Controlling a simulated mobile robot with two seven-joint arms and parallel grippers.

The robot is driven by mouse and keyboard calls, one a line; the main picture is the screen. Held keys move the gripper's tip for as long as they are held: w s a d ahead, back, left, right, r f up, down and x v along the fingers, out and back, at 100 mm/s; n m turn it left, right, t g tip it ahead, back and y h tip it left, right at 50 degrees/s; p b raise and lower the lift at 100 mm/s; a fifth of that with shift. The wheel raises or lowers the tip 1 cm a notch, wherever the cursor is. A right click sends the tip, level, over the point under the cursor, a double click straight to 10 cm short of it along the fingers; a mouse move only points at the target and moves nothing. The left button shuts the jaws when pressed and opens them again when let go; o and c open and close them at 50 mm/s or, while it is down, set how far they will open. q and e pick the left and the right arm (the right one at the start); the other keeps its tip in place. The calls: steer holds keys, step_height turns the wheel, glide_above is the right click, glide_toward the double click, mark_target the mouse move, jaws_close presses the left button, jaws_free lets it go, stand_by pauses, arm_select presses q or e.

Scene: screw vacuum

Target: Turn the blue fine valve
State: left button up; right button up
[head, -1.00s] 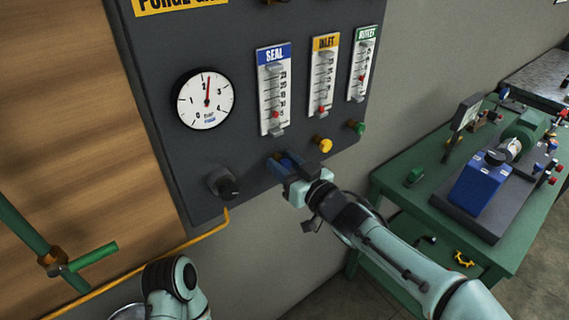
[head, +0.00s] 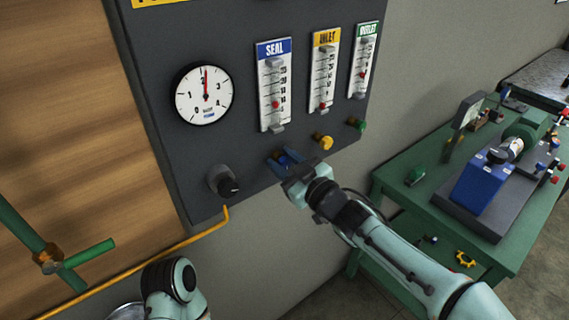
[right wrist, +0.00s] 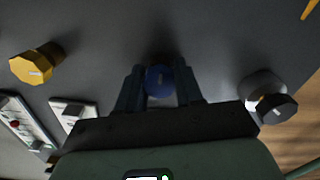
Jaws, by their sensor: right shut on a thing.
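The blue fine valve (right wrist: 160,81) is a small round knob on the dark panel, below the SEAL flowmeter (head: 273,88). It sits between the two fingers of my right gripper (right wrist: 160,90), which is shut on it. In the head view my right gripper (head: 287,165) reaches the panel from below right, and only a little of the blue knob (head: 283,157) shows past the fingers. The red float in the SEAL tube sits low on its scale. The left gripper is not visible.
A yellow knob (head: 324,142) and a green knob (head: 358,125) are to the right of the blue one. A black knob (head: 226,185) is at lower left, under a round gauge (head: 204,94). A green bench (head: 400,193) stands at right.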

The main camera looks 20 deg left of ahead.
steer(key=n, duration=0.2)
steer(key=n+b, duration=0.1)
steer(key=n, duration=0.3)
steer(key=shift+s+r+b, duration=0.1)
steer(key=shift+r+b, duration=0.15)
steer(key=shift+b, duration=0.15)
steer(key=shift+a, duration=0.1)
steer(key=o, duration=1)
steer(key=shift+f, duration=0.15)
steer(key=shift+s+d, duration=0.15)
steer(key=shift+d, duration=0.15)
steer(key=v, duration=1.2)
steer(key=shift+s+d, duration=0.25)
steer(key=shift+s, duration=0.1)
